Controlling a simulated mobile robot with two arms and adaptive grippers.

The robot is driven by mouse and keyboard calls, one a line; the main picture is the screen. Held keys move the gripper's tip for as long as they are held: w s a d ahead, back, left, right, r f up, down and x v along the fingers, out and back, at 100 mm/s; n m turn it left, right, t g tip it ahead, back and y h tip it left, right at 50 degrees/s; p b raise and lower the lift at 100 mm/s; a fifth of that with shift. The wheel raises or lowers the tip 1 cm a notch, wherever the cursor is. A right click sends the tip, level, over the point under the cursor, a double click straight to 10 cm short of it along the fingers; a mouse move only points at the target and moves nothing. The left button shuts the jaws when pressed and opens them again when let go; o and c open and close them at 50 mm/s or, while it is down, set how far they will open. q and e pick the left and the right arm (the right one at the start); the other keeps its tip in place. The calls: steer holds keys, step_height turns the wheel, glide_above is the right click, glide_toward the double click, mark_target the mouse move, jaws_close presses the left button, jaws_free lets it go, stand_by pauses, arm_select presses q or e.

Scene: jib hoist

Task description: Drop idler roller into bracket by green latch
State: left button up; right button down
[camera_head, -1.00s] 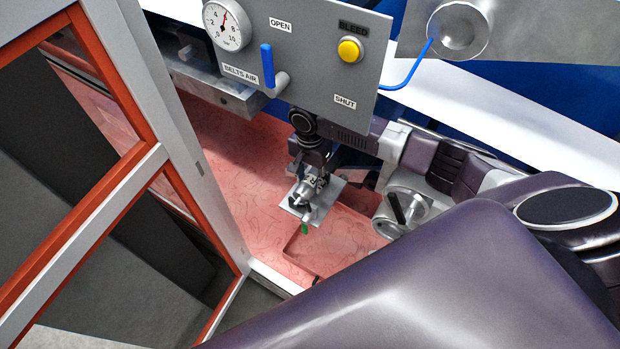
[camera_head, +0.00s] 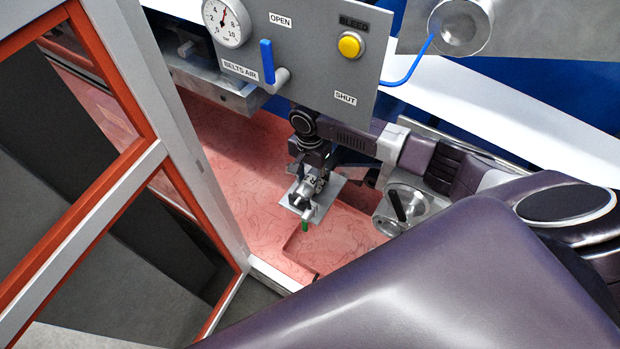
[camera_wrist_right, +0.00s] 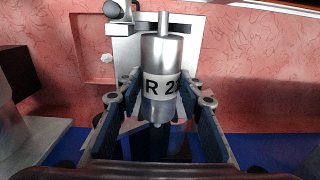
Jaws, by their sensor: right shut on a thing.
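My right gripper (camera_head: 312,178) is shut on the idler roller (camera_wrist_right: 162,62), a silver cylinder with a pale band reading "R 2" and a thin shaft end. In the right wrist view, the roller stands between the fingers (camera_wrist_right: 158,92), and its lower part is partly hidden. Behind it is a light metal bracket plate (camera_wrist_right: 125,48), also seen under the gripper in the head view (camera_head: 327,194). The green latch (camera_head: 305,226) hangs at the near side of that plate. I cannot tell whether the roller touches the bracket. My left gripper is not in view.
A grey panel (camera_head: 310,60) with gauge, blue lever and yellow button stands above the gripper. A metal fixture with a black handle (camera_head: 396,206) is close on the right. A white and orange frame (camera_head: 190,140) is at left. A red surface (camera_head: 250,170) lies below.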

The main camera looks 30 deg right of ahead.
steer(key=shift+f, duration=0.4)
steer(key=c, duration=1.2)
jaws_free()
steer(key=shift+c, duration=0.2)
steer(key=shift+o, duration=0.4)
step_height(320, 180, up, 7)
steer(key=p, duration=0.8)
steer(key=shift+p, duration=0.35)
